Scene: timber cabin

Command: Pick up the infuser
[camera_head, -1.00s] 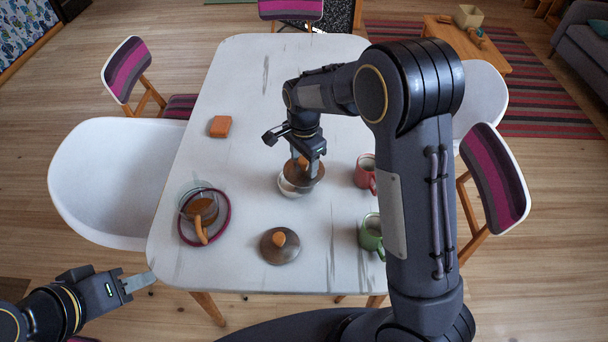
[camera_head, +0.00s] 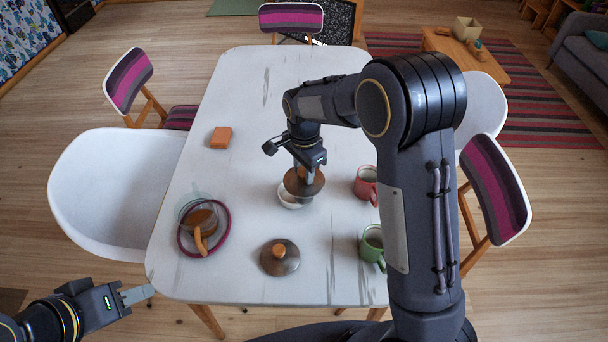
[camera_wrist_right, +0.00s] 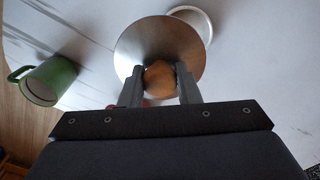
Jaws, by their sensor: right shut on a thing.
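My right gripper (camera_head: 303,170) is shut on the wooden knob of a round brown disc (camera_head: 316,186), which looks like a lid. In the right wrist view the disc (camera_wrist_right: 140,50) is metallic, with the knob between the fingers. It is held above a small white bowl (camera_head: 288,202), which it partly hides. I cannot tell whether this disc is the infuser or part of it. A similar brown lid (camera_head: 280,264) with a knob lies on the table nearer to me. My left gripper (camera_head: 137,294) is off the table at the lower left, holding nothing that shows.
The white table (camera_head: 330,285) carries a red mug (camera_head: 367,183) and a green mug (camera_head: 372,245) on the right. A brown pot (camera_head: 203,218) with an orange handle stands on a purple-rimmed round piece at left. An orange block (camera_head: 220,137) lies farther back. Chairs surround the table.

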